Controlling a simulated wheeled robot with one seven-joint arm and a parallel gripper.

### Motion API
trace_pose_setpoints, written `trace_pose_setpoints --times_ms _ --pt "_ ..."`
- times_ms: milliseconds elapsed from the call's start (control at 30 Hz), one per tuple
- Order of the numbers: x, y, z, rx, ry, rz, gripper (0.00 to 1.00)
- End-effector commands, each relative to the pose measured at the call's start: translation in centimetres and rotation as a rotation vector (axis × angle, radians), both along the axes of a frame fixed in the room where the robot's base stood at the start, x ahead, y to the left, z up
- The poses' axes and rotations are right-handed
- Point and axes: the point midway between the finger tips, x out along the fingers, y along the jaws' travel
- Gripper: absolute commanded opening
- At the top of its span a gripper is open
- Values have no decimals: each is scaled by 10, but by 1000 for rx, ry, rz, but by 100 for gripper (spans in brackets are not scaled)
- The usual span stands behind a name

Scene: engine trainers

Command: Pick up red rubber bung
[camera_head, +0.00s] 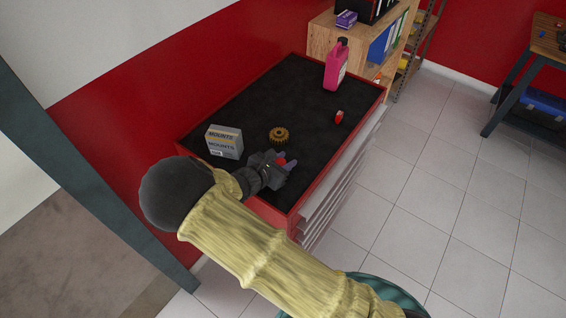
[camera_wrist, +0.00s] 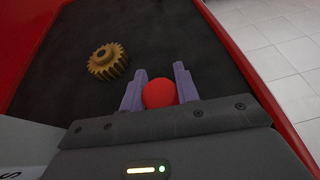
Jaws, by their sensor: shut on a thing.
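The red rubber bung (camera_wrist: 159,93) sits between the two purple-grey fingers of my gripper (camera_wrist: 159,88) in the wrist view. The fingers are shut on it from both sides. In the head view a small part of the bung (camera_head: 281,161) shows between the fingertips of my gripper (camera_head: 283,159), over the near part of the cabinet top. I cannot tell whether the bung touches the black mat.
A brass gear (camera_head: 279,135) lies just beyond my gripper. A mounts box (camera_head: 224,141) stands to the left. A pink bottle (camera_head: 336,65) and a small red-and-white item (camera_head: 339,117) stand farther back. The red tool cabinet (camera_head: 297,212) has a raised rim. The mat's middle is clear.

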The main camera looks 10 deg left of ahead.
Motion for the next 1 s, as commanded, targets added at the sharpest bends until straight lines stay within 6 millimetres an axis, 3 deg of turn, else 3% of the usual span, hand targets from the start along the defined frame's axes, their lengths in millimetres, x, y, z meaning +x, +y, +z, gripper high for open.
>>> trace_pose_setpoints --times_ms 167,600,1000 --pt "0 0 18 4 -2 -1 9" --pt "0 0 86 4 -1 -1 9" --pt "0 0 96 -1 -1 -1 9"
